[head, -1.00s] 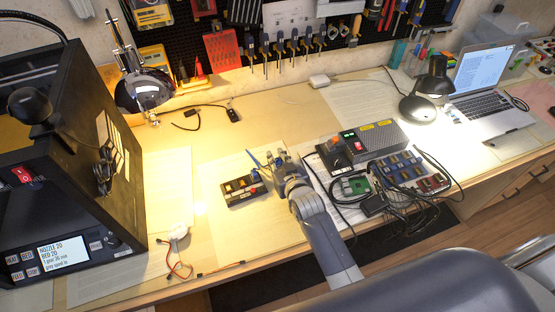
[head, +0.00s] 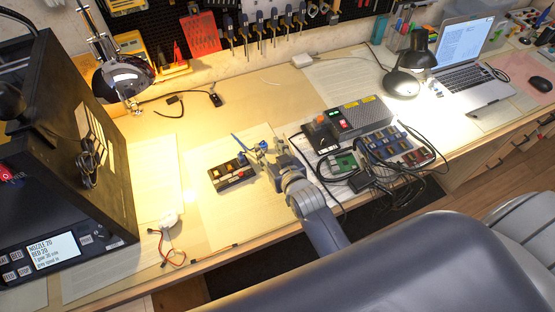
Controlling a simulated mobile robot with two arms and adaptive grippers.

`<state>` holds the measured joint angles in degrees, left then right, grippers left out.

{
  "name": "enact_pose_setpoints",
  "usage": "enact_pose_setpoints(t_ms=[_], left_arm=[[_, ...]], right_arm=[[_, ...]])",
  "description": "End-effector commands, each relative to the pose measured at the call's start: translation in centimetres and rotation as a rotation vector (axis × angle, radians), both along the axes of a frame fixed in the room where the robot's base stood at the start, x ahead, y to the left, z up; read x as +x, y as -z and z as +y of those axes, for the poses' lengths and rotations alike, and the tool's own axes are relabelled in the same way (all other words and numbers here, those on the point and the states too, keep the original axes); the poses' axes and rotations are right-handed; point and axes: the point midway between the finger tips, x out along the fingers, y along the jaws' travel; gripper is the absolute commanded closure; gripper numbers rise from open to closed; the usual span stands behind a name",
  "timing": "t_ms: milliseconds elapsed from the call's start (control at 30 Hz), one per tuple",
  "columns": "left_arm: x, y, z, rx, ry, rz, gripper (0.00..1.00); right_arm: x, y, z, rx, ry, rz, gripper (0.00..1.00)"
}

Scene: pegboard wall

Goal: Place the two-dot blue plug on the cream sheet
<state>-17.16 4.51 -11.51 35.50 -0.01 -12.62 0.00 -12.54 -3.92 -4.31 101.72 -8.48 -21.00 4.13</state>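A small black block (head: 230,178) with orange-yellow and red parts on top lies on a cream sheet (head: 222,218). A small blue piece (head: 242,159) shows at the block's upper right end; it may be the blue plug, but any dots are too small to see. My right gripper (head: 257,156) is low over the sheet, just right of the block and close to the blue piece. A thin blue part sticks out to its upper left. Its fingers overlap, so I cannot tell if it is open or holds anything. My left gripper is not in view.
A grey power box (head: 358,116), a rack of blue and red pieces (head: 397,146), a green board (head: 345,162) and tangled black cables lie right of my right gripper. A black printer (head: 62,170) stands at left. A white piece with red wires (head: 169,218) lies near the front edge.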

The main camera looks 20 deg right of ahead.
Motion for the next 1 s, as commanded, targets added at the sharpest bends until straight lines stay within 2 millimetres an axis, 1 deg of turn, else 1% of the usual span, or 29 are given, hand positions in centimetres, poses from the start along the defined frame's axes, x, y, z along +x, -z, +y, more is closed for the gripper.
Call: enact_pose_setpoints(t_ms=[33,200,300,400,567,1000], left_arm=[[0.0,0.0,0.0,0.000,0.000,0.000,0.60],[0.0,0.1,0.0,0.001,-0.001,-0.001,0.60],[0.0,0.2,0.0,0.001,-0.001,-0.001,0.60],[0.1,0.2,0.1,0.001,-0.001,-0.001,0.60],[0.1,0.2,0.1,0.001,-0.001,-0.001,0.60],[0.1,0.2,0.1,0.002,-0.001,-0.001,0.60]], right_arm=[[-1.1,-0.3,0.0,0.000,0.000,0.001,0.61],[-3.8,-1.4,-0.1,0.000,0.000,0.001,0.61],[-5.0,-1.9,-0.2,-0.001,0.000,0.001,0.61],[-5.7,-2.2,-0.2,-0.001,0.000,0.000,0.61],[-6.0,-2.5,-0.2,-0.001,0.000,-0.001,0.61],[-6.0,-2.4,-0.2,-0.001,0.000,-0.001,0.61]])
